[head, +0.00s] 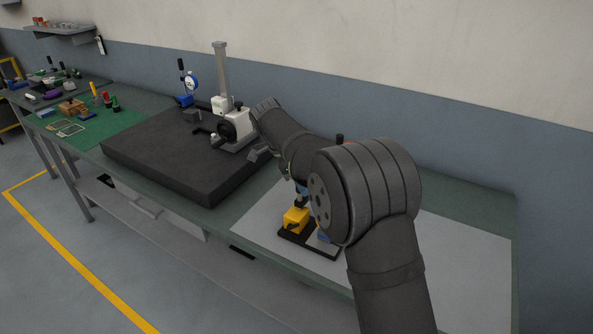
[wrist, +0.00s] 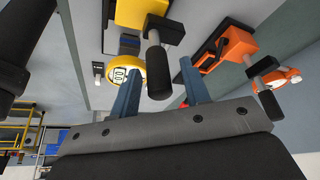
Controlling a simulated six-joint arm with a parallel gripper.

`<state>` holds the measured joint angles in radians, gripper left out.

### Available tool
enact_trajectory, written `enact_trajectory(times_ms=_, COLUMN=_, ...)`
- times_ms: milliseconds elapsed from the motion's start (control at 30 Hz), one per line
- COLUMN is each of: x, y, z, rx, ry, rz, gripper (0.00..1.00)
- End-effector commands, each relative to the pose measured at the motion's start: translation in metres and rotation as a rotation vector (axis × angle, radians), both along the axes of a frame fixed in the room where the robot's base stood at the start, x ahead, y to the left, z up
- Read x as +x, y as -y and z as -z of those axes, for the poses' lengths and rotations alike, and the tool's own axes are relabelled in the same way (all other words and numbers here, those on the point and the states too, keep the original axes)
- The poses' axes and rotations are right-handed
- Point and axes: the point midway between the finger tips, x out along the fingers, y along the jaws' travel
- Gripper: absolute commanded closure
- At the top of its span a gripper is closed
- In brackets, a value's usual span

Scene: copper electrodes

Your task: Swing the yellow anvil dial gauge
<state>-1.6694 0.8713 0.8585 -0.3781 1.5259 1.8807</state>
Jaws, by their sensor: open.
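The yellow anvil dial gauge shows in the wrist view as a yellow block (wrist: 132,14) with a metal rod and black handle (wrist: 158,80), beside a yellow-rimmed round dial (wrist: 124,76). In the head view its yellow block (head: 295,217) sits at a dark base plate, partly behind my arm. My gripper (wrist: 161,67) is open. Its two blue-grey fingers appear on either side of the black handle in the wrist view; I cannot tell whether either touches it. In the head view my arm hides most of the gripper.
A similar orange gauge (wrist: 238,42) stands to the right in the wrist view. In the head view, a dark surface plate (head: 165,160) carries a white-and-black instrument with a tall column (head: 221,70). Small tools lie on the green mat (head: 128,120) at left. The light sheet (head: 470,250) has free room at right.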

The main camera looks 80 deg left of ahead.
Motion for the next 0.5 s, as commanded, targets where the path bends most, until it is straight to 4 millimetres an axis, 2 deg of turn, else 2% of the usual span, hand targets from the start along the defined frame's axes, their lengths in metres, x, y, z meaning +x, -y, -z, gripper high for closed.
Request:
enact_trajectory(times_ms=167, x=-0.009, y=-0.002, z=-0.021, rx=0.005, ry=0.0, rz=-0.002, gripper=0.57)
enact_trajectory(times_ms=500, x=-0.039, y=-0.008, z=-0.094, rx=0.005, ry=0.0, rz=-0.002, gripper=0.57)
